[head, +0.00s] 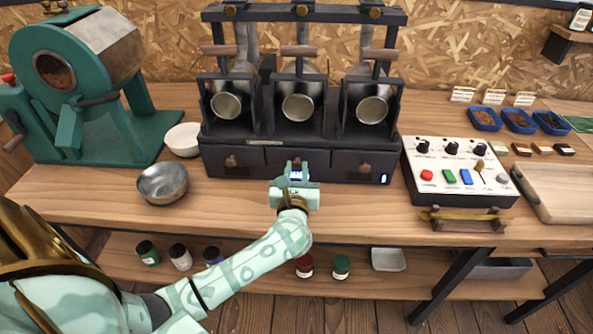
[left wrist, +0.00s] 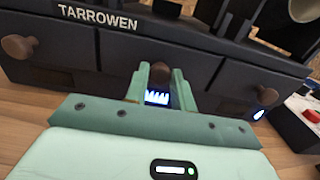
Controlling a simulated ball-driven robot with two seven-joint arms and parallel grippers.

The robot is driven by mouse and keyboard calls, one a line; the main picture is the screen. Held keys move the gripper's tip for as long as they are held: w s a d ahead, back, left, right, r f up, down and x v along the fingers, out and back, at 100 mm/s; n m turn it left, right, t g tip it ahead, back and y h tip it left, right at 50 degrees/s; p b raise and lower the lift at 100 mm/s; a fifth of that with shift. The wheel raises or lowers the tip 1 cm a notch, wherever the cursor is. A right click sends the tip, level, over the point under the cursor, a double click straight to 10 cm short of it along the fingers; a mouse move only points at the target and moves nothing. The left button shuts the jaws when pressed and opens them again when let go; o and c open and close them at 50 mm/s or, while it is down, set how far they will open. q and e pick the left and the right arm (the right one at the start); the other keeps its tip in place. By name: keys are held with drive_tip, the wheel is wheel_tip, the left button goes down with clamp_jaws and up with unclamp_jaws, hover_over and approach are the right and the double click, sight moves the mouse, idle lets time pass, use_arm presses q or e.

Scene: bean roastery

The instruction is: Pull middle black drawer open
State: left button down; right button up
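The middle black drawer (head: 318,161) is in the base of a black three-drum roaster, flush with the drawers beside it. My left gripper (head: 296,169) is in front of it and hides its knob in the head view. In the left wrist view, the round brown knob (left wrist: 160,72) sits between the two pale green fingers of this gripper (left wrist: 160,80). The fingers lie close on both sides and look shut on the knob. The middle drawer front (left wrist: 124,59) shows behind them. My right gripper is not in view.
The left drawer knob (head: 230,161) and right drawer knob (head: 365,168) stand on either side. A metal bowl (head: 163,183) and white bowl (head: 183,139) are to the left. A control box (head: 458,172) and spoon rest (head: 468,223) are to the right. The counter before the drawers is mostly clear.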

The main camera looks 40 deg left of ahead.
use_arm(q)
drive_tip(key=p+v, duration=0.2)
drive_tip(key=v, duration=1)
drive_tip(key=shift+s, duration=0.4)
drive_tip(key=shift+d, duration=0.15)
drive_tip(key=c, duration=1.2)
unclamp_jaws()
drive_tip(key=v, duration=1.6)
drive_tip(key=shift+s, duration=0.15)
drive_tip(key=shift+f, duration=0.1)
